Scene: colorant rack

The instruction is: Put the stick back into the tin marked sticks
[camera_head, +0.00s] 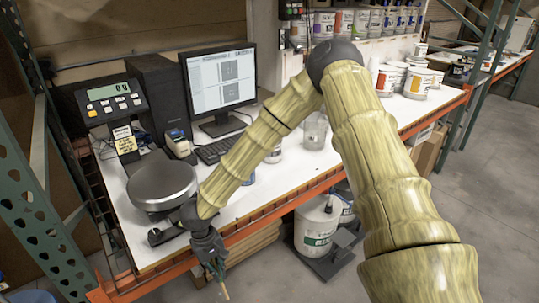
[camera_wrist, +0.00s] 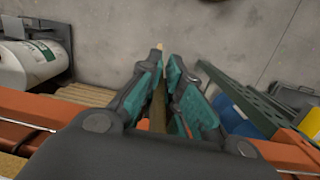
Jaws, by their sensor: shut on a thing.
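My gripper (camera_head: 213,262) hangs low at the front edge of the bench, below the round scale plate. It is shut on a thin wooden stick (camera_head: 225,292), which sticks out below the fingertips. In the wrist view the stick (camera_wrist: 158,92) runs between the two teal finger pads of my gripper (camera_wrist: 166,78), its pale end past the tips. I cannot make out a tin marked sticks. Several cans stand on the bench, partly hidden by my arm, and their labels are too small to read.
The white bench (camera_head: 224,216) has an orange front rail. On it are a scale (camera_head: 162,184), a monitor (camera_head: 221,85), a keyboard (camera_head: 218,149) and a clear container (camera_head: 315,130). A white drum (camera_head: 317,226) stands below. A green rack post (camera_head: 38,205) rises at the left.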

